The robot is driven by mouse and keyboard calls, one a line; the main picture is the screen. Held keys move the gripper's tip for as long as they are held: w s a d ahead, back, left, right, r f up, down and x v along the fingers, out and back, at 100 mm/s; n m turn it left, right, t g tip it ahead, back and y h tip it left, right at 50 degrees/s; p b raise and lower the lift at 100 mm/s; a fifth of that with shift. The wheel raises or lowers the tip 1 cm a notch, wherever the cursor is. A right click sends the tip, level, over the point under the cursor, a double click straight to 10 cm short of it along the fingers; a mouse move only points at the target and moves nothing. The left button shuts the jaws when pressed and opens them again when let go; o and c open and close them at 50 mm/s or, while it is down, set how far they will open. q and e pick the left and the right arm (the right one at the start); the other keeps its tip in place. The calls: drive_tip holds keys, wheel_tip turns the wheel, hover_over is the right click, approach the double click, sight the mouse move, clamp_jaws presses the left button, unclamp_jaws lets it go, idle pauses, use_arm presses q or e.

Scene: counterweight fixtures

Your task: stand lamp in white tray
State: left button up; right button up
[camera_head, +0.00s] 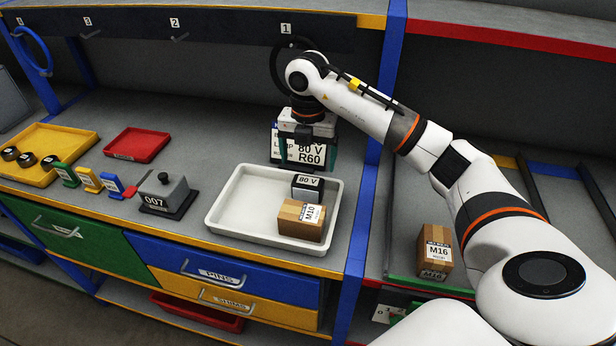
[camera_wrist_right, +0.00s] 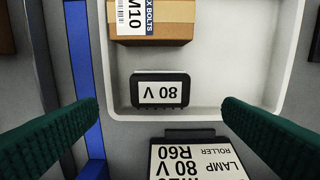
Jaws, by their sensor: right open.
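The white tray (camera_head: 240,207) lies on the bench. A dark block labelled "80 V" (camera_head: 308,187), which I take for the lamp, is inside it near the back right; it also shows in the right wrist view (camera_wrist_right: 160,92). A cardboard M10 bolts box (camera_head: 301,220) is in front of it in the tray. My right gripper (camera_head: 304,165) is open and empty, above and behind the block. In the wrist view its green fingers (camera_wrist_right: 160,108) are wide apart, one on each side, with neither seen touching the block. My left gripper is not in view.
A card reading "LAMP 80 V, ROLLER R60" (camera_wrist_right: 200,160) stands behind the tray. A grey 007 weight (camera_head: 167,194) is left of the tray. Red (camera_head: 137,145) and yellow (camera_head: 30,150) trays lie further left. A blue post (camera_head: 362,220) rises at right; an M16 box (camera_head: 435,252) is beyond it.

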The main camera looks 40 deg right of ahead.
sight(308, 181)
drive_tip(key=shift+r, duration=1.95)
